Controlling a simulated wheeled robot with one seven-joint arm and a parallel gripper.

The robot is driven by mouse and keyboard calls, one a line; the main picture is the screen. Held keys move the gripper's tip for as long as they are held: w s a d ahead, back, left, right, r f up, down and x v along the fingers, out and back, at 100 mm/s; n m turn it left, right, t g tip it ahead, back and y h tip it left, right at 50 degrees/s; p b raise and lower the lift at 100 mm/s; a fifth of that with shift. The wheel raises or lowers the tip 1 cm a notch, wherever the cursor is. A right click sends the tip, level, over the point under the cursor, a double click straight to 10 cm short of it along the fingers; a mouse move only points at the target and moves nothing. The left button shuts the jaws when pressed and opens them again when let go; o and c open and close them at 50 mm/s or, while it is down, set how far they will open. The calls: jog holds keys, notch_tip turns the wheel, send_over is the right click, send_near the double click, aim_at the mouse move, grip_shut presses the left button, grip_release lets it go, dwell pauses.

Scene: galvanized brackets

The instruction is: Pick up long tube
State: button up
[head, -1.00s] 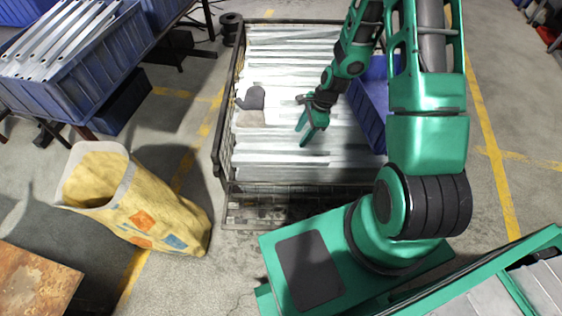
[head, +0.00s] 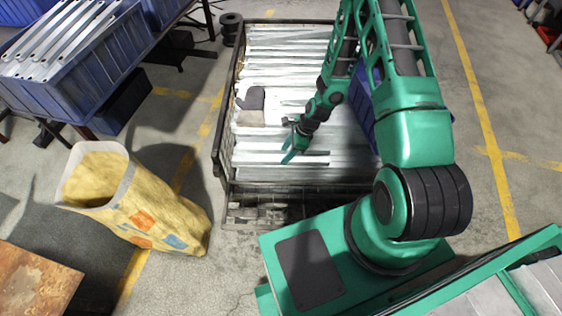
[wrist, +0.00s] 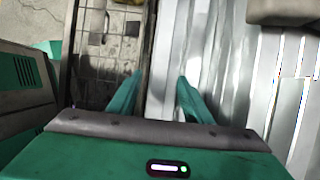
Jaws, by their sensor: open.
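Several long silvery metal tubes (head: 262,160) lie side by side in the dark wire crate (head: 216,150), running left to right in the head view. My gripper (head: 291,154) is open and empty over the tubes near the crate's front side. In the wrist view my two green fingers (wrist: 157,92) stand apart. A pale tube (wrist: 163,55) shows between them, close to the crate's dark front rim (wrist: 147,50). The left finger is at or over that rim. I cannot tell whether the fingers touch anything.
A grey and tan object (head: 252,105) lies on the tubes. A blue bin (head: 360,108) is at the crate's right, partly behind my arm. A yellow sack (head: 135,200) stands left of the crate. A blue crate of brackets (head: 95,70) is at the upper left.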

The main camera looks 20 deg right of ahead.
aim_at(281, 159)
jog(key=x, duration=0.4)
jog(key=shift+f, duration=0.15)
grip_shut()
